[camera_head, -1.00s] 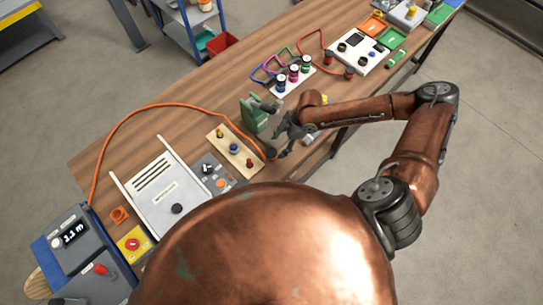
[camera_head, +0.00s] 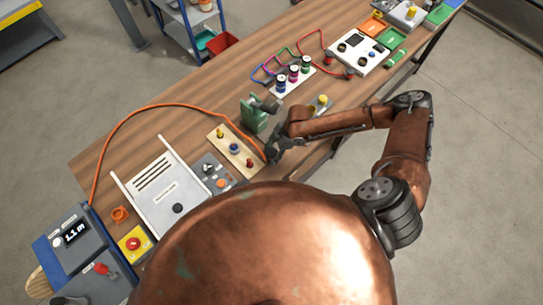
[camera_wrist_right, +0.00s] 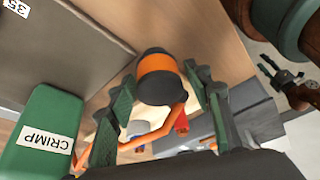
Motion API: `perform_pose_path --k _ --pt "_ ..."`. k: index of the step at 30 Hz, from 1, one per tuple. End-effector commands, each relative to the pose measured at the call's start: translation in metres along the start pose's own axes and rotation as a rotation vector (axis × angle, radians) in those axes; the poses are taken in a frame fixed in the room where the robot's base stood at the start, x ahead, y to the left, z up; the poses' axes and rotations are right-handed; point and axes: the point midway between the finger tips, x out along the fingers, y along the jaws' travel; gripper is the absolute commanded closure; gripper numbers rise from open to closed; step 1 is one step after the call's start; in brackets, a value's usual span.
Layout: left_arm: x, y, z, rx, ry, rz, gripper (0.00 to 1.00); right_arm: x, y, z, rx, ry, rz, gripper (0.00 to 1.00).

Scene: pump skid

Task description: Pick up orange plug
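The orange plug (camera_wrist_right: 158,76) has a wide orange band between dark ends. In the right wrist view it sits between the two green-padded fingers of my right gripper (camera_wrist_right: 160,92). The fingers are spread, one on each side of it; I cannot tell whether either touches it. An orange cable (camera_wrist_right: 150,135) runs below it between the fingers. In the head view my right gripper (camera_head: 274,153) is low at the table's near edge, at the end of the orange cable (camera_head: 150,106), and hides most of the plug.
A green block labelled CRIMP (camera_wrist_right: 40,135), also in the head view (camera_head: 253,115), stands beside the gripper. A wooden board with coloured posts (camera_head: 233,149) lies to the left. A rack of coloured connectors (camera_head: 292,78) stands farther back. Bare table (camera_head: 195,90) lies behind.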

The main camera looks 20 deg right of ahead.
Motion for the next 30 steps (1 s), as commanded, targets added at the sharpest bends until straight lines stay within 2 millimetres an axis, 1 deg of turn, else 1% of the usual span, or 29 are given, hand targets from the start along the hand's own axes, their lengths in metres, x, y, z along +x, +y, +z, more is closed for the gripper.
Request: perform_pose_path --k 1,2,17,26,30 --pt "0.0000 -0.0002 -0.0001 0.000 0.000 0.000 0.60 -0.0002 0.0001 0.0000 0.000 0.000 0.000 0.59" --pt "0.0000 -0.0002 -0.0001 0.000 0.000 0.000 0.60 -0.0002 0.0001 0.0000 0.000 0.000 0.000 0.61" --pt "0.0000 -0.0003 0.0000 0.000 0.000 0.000 0.60 -0.0004 0.0001 -0.0001 0.000 0.000 0.000 0.95" --pt "0.0004 -0.0003 0.0001 0.000 0.000 0.000 0.60 -0.0020 0.0004 -0.0010 -0.001 0.001 0.001 0.96" --pt "0.0020 -0.0002 0.0005 0.000 -0.001 0.000 0.60 -0.0097 0.0009 -0.0040 -0.001 0.000 0.001 0.96"
